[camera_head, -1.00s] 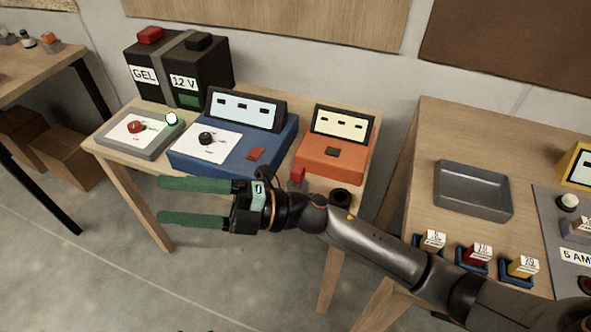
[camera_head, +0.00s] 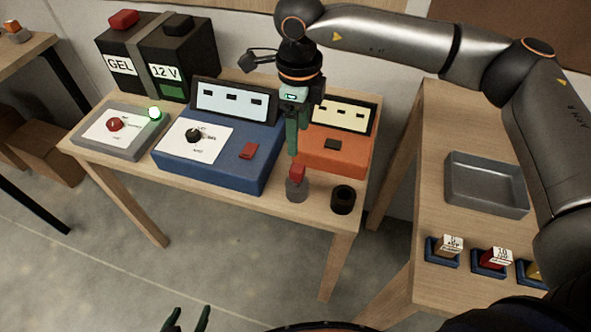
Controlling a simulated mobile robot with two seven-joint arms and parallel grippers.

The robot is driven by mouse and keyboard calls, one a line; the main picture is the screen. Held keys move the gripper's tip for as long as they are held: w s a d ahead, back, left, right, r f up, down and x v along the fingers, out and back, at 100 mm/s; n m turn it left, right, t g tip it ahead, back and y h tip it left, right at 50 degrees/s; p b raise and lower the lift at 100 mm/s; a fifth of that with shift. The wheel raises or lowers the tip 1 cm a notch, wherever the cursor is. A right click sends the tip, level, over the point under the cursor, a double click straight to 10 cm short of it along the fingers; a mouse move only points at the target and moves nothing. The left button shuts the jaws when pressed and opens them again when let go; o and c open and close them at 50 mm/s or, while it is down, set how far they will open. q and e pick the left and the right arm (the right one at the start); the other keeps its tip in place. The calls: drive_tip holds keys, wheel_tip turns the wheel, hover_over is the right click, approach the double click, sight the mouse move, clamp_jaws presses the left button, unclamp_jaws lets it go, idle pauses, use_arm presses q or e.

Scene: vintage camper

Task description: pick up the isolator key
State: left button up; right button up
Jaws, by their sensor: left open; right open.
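A small red-topped piece (camera_head: 297,172) on a short grey cylinder (camera_head: 296,190) stands at the table's front edge, in front of the orange box; it appears to be the isolator key. My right gripper (camera_head: 297,150) points down just above and behind it in the picture, its green fingers open and seen nearly edge-on. I cannot tell whether the fingers touch the red top; nothing shows held. My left gripper (camera_head: 187,320) is open and empty at the bottom edge, with only its green fingertips in view.
The orange box (camera_head: 335,158), blue box (camera_head: 220,165) and grey panel (camera_head: 110,145) with a red knob stand on the table. A black cup (camera_head: 343,199) is close right of the key. A grey tray (camera_head: 485,185) and labelled blocks occupy the right table.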

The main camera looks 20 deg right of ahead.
sight(297, 168)
wheel_tip(297, 168, down, 6)
drive_tip(key=shift+f+p, duration=0.2)
drive_tip(key=shift+p, duration=0.2)
drive_tip(key=shift+a+f+p, duration=0.15)
drive_tip(key=shift+f+p, duration=0.45)
drive_tip(key=shift+f, duration=2.15)
drive_tip(key=shift+c, duration=0.3)
clamp_jaws()
drive_tip(key=shift+r, duration=0.1)
